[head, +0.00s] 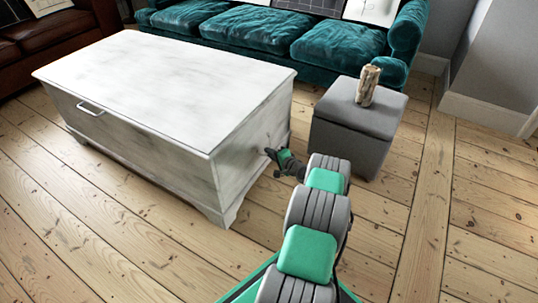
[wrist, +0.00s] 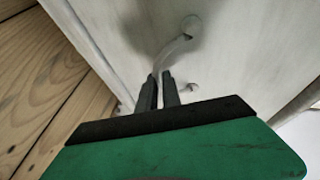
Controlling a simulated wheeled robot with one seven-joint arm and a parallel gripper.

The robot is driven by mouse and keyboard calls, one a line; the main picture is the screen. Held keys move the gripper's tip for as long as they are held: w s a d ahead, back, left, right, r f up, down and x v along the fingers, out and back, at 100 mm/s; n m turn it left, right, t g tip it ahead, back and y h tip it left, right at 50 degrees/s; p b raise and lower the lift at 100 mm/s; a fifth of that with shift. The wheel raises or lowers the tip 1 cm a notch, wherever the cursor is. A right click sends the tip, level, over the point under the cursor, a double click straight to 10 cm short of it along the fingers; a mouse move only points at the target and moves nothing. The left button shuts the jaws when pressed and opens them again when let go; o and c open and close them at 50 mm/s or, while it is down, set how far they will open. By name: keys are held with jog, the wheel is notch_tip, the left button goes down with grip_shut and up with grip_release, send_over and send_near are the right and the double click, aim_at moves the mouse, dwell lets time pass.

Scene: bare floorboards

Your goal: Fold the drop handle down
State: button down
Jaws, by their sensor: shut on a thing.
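The white chest (head: 215,168) stands on the floorboards, and its end panel faces my arm. The pale drop handle (wrist: 177,46) is on that panel in the wrist view. It runs from a round mount (wrist: 191,25) and curves out to my fingertips. A second small mount (wrist: 190,88) shows beside my fingers. My gripper (wrist: 159,82) is shut on the drop handle; its dark fingers hide part of it. In the head view my gripper (head: 271,155) is close against the end panel, and the handle there is too small to make out clearly.
A grey ottoman (head: 358,132) with a wooden-looking piece (head: 368,86) on top stands right of the chest. A teal sofa (head: 275,38) is behind. A bar handle (head: 91,109) is on the chest's long front. The floor at right is clear.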

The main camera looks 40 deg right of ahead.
jog(key=shift+f, duration=0.15)
jog(key=shift+w+a+f+t, duration=0.1)
jog(key=shift+w+f+t, duration=0.2)
jog(key=shift+t, duration=0.4)
jog(key=shift+w+a+f+m+t, duration=0.1)
jog(key=shift+w+m+t, duration=0.05)
jog(key=shift+m+t, duration=0.45)
jog(key=c, duration=1.5)
grip_release()
jog(key=shift+c, duration=0.2)
jog(key=s+p, duration=0.3)
jog(key=s, duration=0.4)
jog(key=shift+s+a+r, duration=0.2)
jog(key=shift+s+r, duration=0.05)
jog(key=shift+s, duration=0.1)
